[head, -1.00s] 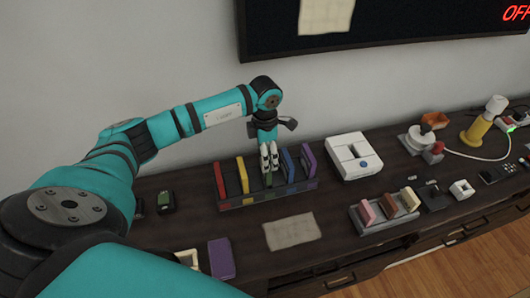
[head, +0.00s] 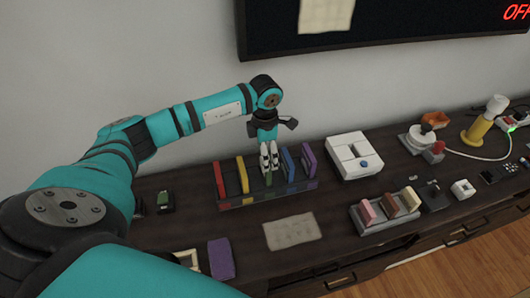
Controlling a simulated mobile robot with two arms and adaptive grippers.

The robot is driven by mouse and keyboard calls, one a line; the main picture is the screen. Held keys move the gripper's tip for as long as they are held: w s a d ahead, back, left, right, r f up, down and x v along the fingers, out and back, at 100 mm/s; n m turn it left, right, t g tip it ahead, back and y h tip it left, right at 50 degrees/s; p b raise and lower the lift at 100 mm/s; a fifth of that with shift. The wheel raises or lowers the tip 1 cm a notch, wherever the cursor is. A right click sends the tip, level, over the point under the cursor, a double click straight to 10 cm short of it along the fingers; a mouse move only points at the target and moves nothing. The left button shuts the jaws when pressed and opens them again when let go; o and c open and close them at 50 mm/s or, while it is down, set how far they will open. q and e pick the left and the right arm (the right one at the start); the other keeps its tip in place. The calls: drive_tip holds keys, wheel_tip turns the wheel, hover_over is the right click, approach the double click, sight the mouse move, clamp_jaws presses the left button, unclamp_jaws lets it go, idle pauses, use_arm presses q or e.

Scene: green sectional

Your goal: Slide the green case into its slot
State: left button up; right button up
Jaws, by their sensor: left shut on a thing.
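The green case (head: 268,179) stands upright in the middle of the rack (head: 240,203), between the yellow case (head: 242,174) and the blue case (head: 288,164). My left gripper (head: 269,166) points down over the rack and is shut on the top of the green case. A red case (head: 219,180) stands at the rack's left end and a purple case (head: 308,160) at its right end. The gripper hides the upper part of the green case, and I cannot tell whether its bottom touches the rack floor. My right gripper is not in view.
A white box (head: 354,156) stands right of the rack. A second rack (head: 372,228) with pink, brown and tan pieces is at front right. A paper sheet (head: 292,231) lies in front. Another purple case (head: 221,259) is front left, near my arm.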

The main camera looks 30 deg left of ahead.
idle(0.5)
use_arm(q)
drive_tip(key=shift+f+b, duration=0.15)
drive_tip(key=shift+b, duration=0.15)
drive_tip(key=shift+f, duration=0.35)
drive_tip(key=shift+f+b, duration=0.7)
drive_tip(key=shift+b, duration=0.15)
drive_tip(key=shift+f+b, duration=1.25)
drive_tip(key=shift+f, duration=0.35)
drive_tip(key=o, duration=1)
drive_tip(key=shift+r, duration=0.15)
wheel_tip(320, 180, up, 12)
drive_tip(key=shift+f, duration=0.1)
